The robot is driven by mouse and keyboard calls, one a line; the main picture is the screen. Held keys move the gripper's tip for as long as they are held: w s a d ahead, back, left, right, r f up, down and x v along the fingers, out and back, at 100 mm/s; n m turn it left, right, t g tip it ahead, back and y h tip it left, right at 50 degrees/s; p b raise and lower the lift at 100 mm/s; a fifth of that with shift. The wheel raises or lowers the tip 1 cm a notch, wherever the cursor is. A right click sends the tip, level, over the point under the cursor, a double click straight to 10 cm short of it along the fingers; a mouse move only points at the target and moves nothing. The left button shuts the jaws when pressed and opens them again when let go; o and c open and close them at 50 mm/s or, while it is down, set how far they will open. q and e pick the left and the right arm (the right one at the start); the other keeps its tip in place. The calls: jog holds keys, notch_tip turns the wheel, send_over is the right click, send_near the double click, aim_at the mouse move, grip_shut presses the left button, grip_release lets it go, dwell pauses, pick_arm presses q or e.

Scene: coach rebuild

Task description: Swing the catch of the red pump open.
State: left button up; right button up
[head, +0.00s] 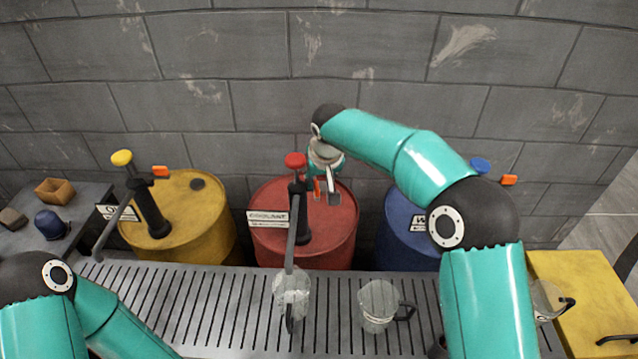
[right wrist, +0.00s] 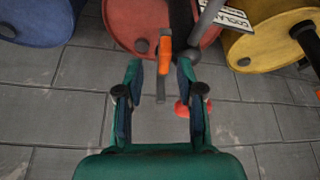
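The red pump stands on the red drum (head: 335,235), with a dark post (head: 301,220), a red knob (head: 295,160) on top and a long grey spout toward me. Its orange catch (head: 317,188) is partly hidden by my right gripper (head: 327,190), which comes down from behind. In the right wrist view the orange catch (right wrist: 165,52) lies between the open fingertips of the right gripper (right wrist: 160,70), with space on both sides. A grey bar (right wrist: 160,88) extends from it between the fingers. My left gripper is out of view; only its arm shows at lower left.
A yellow drum (head: 205,225) with its pump stands left, a blue drum (head: 395,245) right, partly behind my right arm. A glass mug (head: 292,290) stands under the red pump's spout on the slatted grate (head: 220,315); another mug (head: 378,300) stands right of it. A block wall is close behind.

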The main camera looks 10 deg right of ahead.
jog(key=v, duration=0.9)
jog(key=shift+r, duration=0.1)
